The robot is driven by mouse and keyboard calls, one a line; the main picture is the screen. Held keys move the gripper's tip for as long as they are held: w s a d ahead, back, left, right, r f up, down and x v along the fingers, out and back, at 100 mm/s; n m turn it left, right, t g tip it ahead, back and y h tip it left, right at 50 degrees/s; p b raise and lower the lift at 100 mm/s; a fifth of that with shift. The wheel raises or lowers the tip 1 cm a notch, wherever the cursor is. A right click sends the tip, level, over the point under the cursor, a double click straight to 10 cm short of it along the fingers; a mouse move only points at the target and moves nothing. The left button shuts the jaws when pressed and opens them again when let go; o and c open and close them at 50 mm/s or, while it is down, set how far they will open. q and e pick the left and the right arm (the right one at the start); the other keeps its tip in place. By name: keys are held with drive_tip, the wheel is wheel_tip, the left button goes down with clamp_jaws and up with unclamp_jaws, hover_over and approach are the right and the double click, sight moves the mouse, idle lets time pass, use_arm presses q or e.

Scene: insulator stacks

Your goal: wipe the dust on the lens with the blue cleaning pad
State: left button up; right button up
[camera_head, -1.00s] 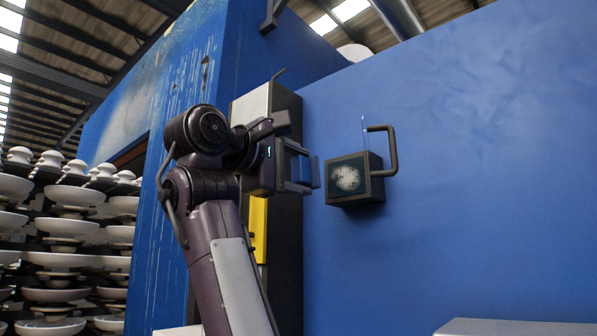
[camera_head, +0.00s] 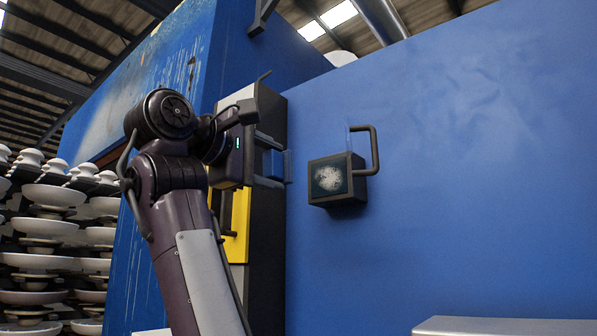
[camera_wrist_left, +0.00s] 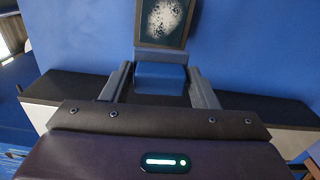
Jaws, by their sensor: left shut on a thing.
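The lens (camera_head: 328,179) is the dark square front of a black box fixed to the blue wall, with a whitish patch of dust in its middle. It also shows at the top of the left wrist view (camera_wrist_left: 165,20). My left gripper (camera_head: 279,166) is shut on the blue cleaning pad (camera_head: 272,163), to the left of the lens and apart from it. In the left wrist view the pad (camera_wrist_left: 161,77) sits between the two fingers, with the lens beyond it. My right gripper is not in view.
A black handle (camera_head: 373,150) curves out beside the lens box. A dark cabinet with a yellow panel (camera_head: 239,226) stands behind my left arm. A pale grey surface (camera_head: 500,327) is at the lower right. Stacks of white insulators (camera_head: 45,225) stand at the left.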

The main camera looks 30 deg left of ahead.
sight(314, 181)
use_arm(q)
drive_tip(key=w+p, duration=0.2)
drive_tip(key=w, duration=0.4)
drive_tip(key=shift+w+d, duration=0.3)
drive_tip(key=shift+w, duration=0.1)
drive_tip(key=shift+w+p, duration=0.45)
drive_tip(key=shift+w, duration=0.55)
idle(0.4)
drive_tip(key=shift+d, duration=0.2)
